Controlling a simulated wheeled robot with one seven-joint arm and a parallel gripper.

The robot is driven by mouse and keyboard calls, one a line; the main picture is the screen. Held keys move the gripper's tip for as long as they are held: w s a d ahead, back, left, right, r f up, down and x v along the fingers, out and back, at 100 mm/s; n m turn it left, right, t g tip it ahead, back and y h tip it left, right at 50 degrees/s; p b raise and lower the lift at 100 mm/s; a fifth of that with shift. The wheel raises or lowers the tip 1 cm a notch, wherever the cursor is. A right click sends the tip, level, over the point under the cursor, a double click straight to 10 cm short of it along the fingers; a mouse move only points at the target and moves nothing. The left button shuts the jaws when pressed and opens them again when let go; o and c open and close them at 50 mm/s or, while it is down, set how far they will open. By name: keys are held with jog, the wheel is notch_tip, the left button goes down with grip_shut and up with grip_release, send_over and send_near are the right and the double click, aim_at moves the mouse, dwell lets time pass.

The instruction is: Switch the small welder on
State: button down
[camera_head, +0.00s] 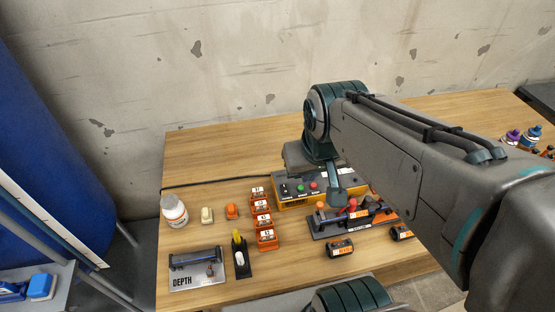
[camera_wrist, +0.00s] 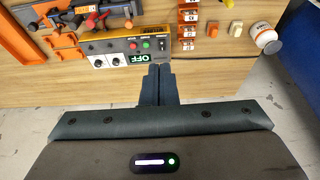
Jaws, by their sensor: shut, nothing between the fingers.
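The small welder is a yellow and black box (camera_head: 293,201) at the middle of the bench, partly hidden by my arm in the head view. In the head view my gripper (camera_head: 338,197) hangs over the welder's right part.
A row of orange numbered blocks (camera_head: 264,220) stands left of the welder. A dark rack with red and orange tools (camera_head: 345,220) is in front of it. A DEPTH gauge plate (camera_head: 197,277), a white bottle (camera_head: 173,211) and small orange-labelled blocks (camera_head: 340,248) also lie on the bench.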

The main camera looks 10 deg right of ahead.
jog(key=w+f+b, duration=0.6)
jog(key=w+f, duration=0.6)
jog(key=w, duration=0.3)
jog(key=shift+w, duration=0.35)
jog(key=shift+d, duration=0.1)
send_over(284, 186)
jog(key=f, duration=0.8)
jog(key=f+p, duration=0.1)
jog(key=f, duration=0.3)
jog(key=shift+s, duration=0.3)
jog(key=shift+f, duration=0.85)
jog(key=shift+w+f+b, duration=0.1)
jog(key=shift+f+b, duration=0.1)
jog(key=shift+b, duration=0.2)
jog(key=shift+s, duration=0.2)
